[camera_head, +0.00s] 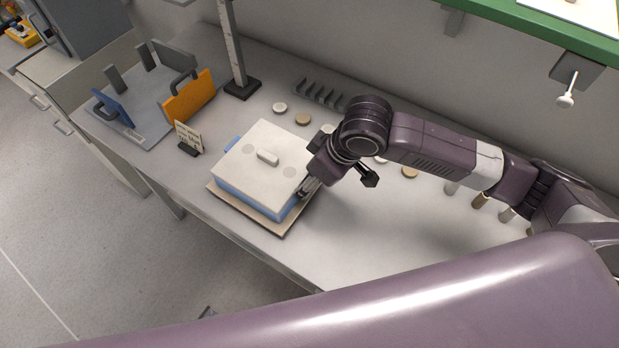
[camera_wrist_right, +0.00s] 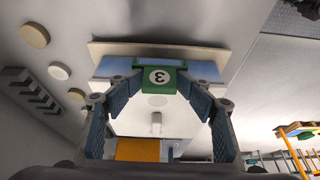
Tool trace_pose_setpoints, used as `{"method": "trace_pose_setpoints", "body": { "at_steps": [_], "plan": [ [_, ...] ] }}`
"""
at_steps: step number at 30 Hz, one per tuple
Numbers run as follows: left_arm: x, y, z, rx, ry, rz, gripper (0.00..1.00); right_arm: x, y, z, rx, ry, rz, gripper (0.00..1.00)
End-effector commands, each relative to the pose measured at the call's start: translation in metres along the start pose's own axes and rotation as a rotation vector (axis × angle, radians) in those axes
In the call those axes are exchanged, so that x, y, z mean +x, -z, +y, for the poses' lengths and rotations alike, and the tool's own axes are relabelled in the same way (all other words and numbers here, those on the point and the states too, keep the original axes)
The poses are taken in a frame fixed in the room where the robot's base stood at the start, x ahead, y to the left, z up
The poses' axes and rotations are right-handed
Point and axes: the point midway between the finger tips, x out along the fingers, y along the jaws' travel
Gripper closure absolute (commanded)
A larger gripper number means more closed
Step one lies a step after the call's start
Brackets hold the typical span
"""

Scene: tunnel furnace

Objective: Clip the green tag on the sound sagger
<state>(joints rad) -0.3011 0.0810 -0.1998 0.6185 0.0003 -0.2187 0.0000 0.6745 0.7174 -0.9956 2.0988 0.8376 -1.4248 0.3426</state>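The sagger is a box with a white lid (camera_head: 262,160) and blue walls (camera_head: 243,199), sitting on a tan board (camera_head: 262,222). My right gripper (camera_head: 302,193) is at the box's right side, low by the lid's edge. In the right wrist view, the green tag (camera_wrist_right: 160,78), marked with a 3, sits between the fingertips of the right gripper (camera_wrist_right: 158,82), which appear to touch its sides. The tag lies over the blue wall (camera_wrist_right: 115,67); I cannot tell whether it is clipped to it. The tag is hidden in the head view. My left gripper is not in view.
A small sign (camera_head: 188,137) stands left of the box. A grey tray (camera_head: 130,127) with blue and orange (camera_head: 190,97) plates is behind it. A post (camera_head: 233,45), a slotted rack (camera_head: 318,94) and several round discs (camera_head: 302,118) are at the back.

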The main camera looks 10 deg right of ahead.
Motion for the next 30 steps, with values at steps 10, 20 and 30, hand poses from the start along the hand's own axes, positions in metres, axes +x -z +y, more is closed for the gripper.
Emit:
{"method": "trace_pose_setpoints", "body": {
  "at_steps": [10,20,30],
  "plan": [
    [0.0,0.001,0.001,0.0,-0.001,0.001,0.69,-0.06,0.002,0.001,-0.002,-0.005,0.006,0.52],
    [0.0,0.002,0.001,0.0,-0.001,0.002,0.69,-0.113,0.0,0.0,-0.001,-0.002,0.002,0.52],
    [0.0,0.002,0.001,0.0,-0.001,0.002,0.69,-0.119,0.0,-0.001,-0.001,0.0,0.001,0.52]
  ]
}}
